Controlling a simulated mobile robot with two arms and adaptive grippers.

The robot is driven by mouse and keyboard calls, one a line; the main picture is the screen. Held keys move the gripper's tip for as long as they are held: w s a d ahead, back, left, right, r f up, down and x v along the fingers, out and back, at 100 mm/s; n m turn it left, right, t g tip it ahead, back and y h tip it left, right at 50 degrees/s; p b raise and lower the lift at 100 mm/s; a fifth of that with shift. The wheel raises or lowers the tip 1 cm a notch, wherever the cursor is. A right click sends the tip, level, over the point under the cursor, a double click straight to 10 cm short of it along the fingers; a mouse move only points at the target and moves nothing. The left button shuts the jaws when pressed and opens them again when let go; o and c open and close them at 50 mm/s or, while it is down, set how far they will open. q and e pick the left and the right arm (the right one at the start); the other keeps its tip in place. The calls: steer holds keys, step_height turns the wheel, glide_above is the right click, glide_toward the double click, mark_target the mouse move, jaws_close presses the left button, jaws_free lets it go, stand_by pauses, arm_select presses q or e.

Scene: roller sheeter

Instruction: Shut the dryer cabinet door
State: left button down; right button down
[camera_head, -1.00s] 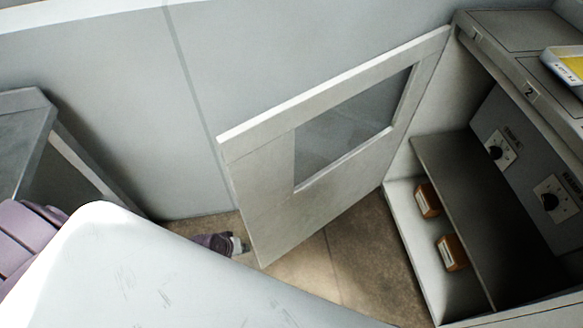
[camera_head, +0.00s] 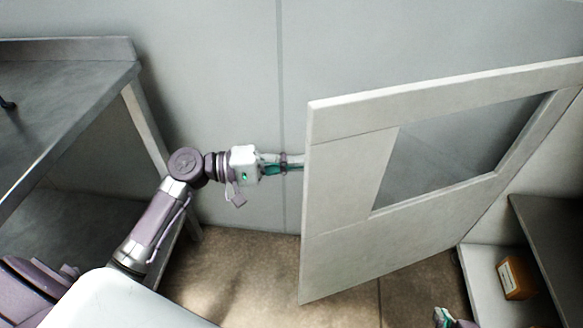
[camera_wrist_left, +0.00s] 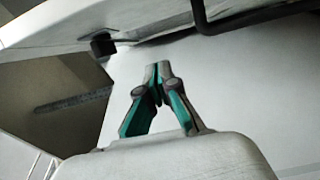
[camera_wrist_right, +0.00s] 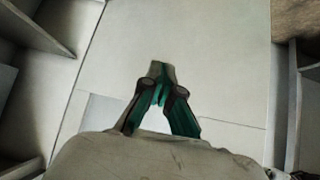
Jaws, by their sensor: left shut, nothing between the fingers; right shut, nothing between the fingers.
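The dryer cabinet door (camera_head: 350,190), a pale panel with a window (camera_head: 450,150), stands open, swung out from the cabinet on the right. My left gripper (camera_head: 293,162) is at the door's free edge, its tips partly hidden behind that edge; I cannot tell whether it touches. In the left wrist view the left gripper (camera_wrist_left: 158,72) is shut and empty, below a pale panel with a dark bar (camera_wrist_left: 250,15). My right gripper (camera_head: 443,316) shows at the bottom edge, in front of the door. In the right wrist view the right gripper (camera_wrist_right: 160,75) is shut and empty, facing a pale panel (camera_wrist_right: 190,40).
The cabinet's shelf (camera_head: 550,230) and an orange-brown box (camera_head: 516,277) show at the right. A grey table (camera_head: 70,60) stands at the left, near my left arm. A wall (camera_head: 220,60) is behind the door. Brown floor (camera_head: 240,270) is clear in front.

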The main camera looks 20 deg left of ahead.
mark_target(335, 176)
arm_select(q)
steer(key=d, duration=0.7)
steer(key=shift+w+d, duration=0.3)
steer(key=shift+d, duration=0.05)
steer(key=shift+s+d, duration=0.3)
